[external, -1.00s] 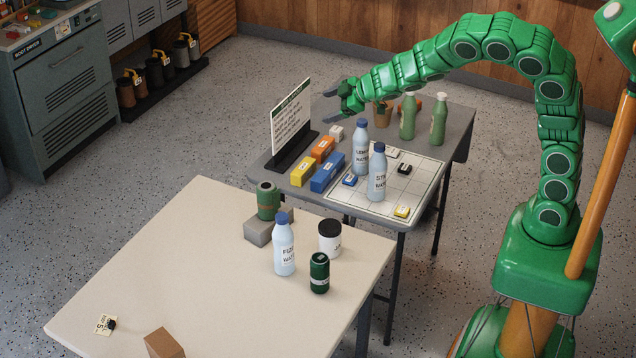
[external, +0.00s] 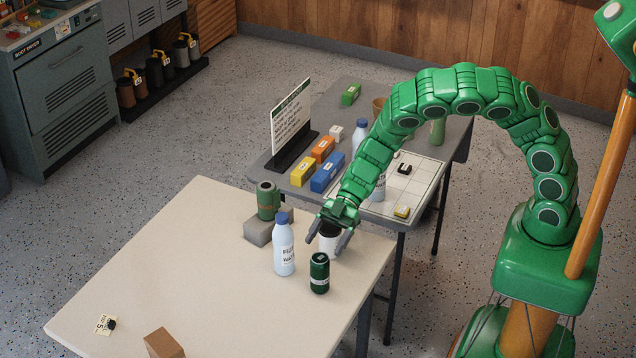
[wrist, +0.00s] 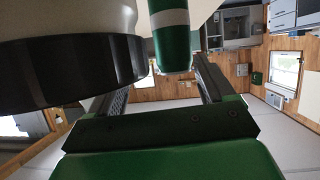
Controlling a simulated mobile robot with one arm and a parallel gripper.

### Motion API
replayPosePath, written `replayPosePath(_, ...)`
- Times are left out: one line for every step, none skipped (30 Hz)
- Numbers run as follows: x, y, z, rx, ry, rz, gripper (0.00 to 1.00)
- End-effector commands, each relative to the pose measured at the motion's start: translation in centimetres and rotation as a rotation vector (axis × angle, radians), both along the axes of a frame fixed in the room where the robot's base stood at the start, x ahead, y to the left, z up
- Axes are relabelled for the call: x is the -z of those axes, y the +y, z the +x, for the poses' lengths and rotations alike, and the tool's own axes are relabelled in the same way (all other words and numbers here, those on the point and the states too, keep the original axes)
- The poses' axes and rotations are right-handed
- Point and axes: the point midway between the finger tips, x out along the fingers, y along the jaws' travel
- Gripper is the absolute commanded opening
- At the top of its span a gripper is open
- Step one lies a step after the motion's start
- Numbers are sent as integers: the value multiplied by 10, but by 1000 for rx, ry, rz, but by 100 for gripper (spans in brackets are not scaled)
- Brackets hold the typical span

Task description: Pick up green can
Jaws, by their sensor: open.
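A dark green can (external: 319,278) with a pale band stands upright near the right edge of the cream table (external: 190,270). In the wrist view the green can (wrist: 172,40) is ahead of the fingers, roughly between their lines. Another green can (external: 267,197), with brownish bands, stands on a grey block. My gripper (external: 326,243) is open and empty, pointing down toward the table, just behind the dark green can. It overlaps the white jar with a black lid (external: 328,243); the jar's lid (wrist: 70,70) looms very close at left in the wrist view. I cannot tell whether they touch.
A pale blue bottle (external: 284,248) stands left of the dark green can. The grey block (external: 258,232) is further back. The grey table (external: 410,215) behind holds bottles, coloured boxes and a sign. The cream table's middle is clear; a brown box (external: 163,344) is at its front.

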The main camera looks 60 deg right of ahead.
Motion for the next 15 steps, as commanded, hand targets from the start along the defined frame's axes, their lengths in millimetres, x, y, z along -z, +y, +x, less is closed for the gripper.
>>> replayPosePath(3, 4, -7, -20, 15, 13, 82)
replayPosePath(3, 5, -10, -29, 21, 20, 82)
replayPosePath(4, 7, -13, -39, 27, 27, 82)
replayPosePath(4, 8, -15, -43, 29, 30, 82)
replayPosePath(5, 10, -16, -46, 31, 32, 82)
replayPosePath(5, 12, -16, -48, 33, 34, 82)
replayPosePath(6, 13, -16, -48, 33, 34, 82)
replayPosePath(7, 15, -16, -48, 33, 34, 82)
replayPosePath(8, 19, -16, -48, 33, 34, 82)
replayPosePath(9, 21, -16, -48, 32, 34, 82)
replayPosePath(10, 24, -16, -48, 31, 34, 82)
replayPosePath(12, 27, -16, -46, 32, 33, 82)
replayPosePath(13, 29, -15, -45, 31, 33, 82)
replayPosePath(13, 31, -15, -45, 31, 32, 82)
replayPosePath(14, 32, -15, -44, 31, 32, 82)
